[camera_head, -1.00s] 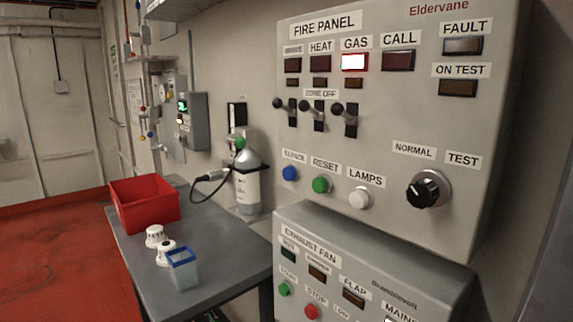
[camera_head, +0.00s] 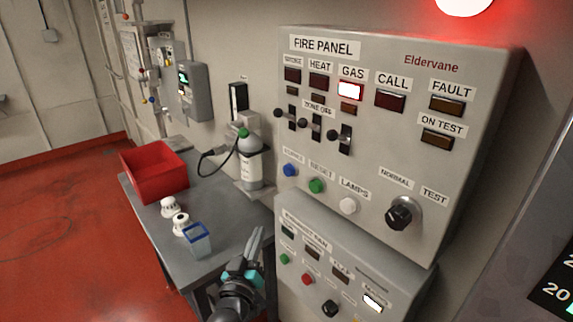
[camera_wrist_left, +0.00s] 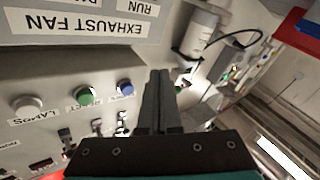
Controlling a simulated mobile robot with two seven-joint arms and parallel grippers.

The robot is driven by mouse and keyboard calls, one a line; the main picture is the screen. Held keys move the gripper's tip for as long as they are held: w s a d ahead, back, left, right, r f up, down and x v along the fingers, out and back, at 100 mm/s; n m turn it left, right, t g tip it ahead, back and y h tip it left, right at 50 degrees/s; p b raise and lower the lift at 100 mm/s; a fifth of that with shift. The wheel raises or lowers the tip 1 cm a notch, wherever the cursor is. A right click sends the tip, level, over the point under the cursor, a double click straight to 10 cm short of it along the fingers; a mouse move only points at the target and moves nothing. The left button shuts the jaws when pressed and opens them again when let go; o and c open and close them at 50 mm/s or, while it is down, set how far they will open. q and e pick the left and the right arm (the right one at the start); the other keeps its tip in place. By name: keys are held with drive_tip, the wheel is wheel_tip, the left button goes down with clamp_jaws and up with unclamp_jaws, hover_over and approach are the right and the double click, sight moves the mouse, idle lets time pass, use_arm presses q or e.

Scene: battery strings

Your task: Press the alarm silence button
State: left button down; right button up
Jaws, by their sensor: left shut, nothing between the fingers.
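The blue silence button (camera_head: 290,170) is on the lower left of the grey fire panel (camera_head: 440,200). A green reset button (camera_head: 316,186) and a white lamps button (camera_head: 348,205) are to its right. In the left wrist view, upside down, the blue button (camera_wrist_left: 125,87) shows just left of my left gripper's fingers. My left gripper (camera_head: 257,240) is shut and empty, below the blue button and apart from it in the head view. It also shows in the left wrist view (camera_wrist_left: 158,75). The gas lamp (camera_head: 351,91) is lit. My right gripper is not in view.
The exhaust fan panel (camera_head: 400,297) is below the fire panel, close to my left gripper. A grey table (camera_head: 222,215) at left bears a red bin (camera_head: 155,172), white detectors and a blue-rimmed container (camera_head: 197,238). A gas bottle (camera_head: 249,165) stands behind. A red beacon (camera_head: 465,5) glows above.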

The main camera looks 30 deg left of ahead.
sight(289, 170)
use_arm(q)
wheel_tip(289, 170, up, 11)
drive_tip(key=a+n+t+y+p, duration=0.1)
drive_tip(key=a+n+y+p, duration=0.1)
drive_tip(key=shift+a+y, duration=0.3)
drive_tip(key=shift+a, duration=0.05)
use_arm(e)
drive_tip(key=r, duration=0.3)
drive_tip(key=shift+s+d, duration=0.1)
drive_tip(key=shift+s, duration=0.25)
use_arm(q)
drive_tip(key=shift+r, duration=0.1)
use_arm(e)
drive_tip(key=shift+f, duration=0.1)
use_arm(q)
drive_tip(key=w+d+b, duration=0.2)
drive_tip(key=w+d, duration=0.1)
drive_tip(key=w, duration=0.5)
drive_tip(key=shift+d, duration=0.25)
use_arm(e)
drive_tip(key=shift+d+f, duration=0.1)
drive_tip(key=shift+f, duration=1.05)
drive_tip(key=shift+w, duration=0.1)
use_arm(q)
drive_tip(key=shift+w+d, duration=0.1)
drive_tip(key=shift+w, duration=0.25)
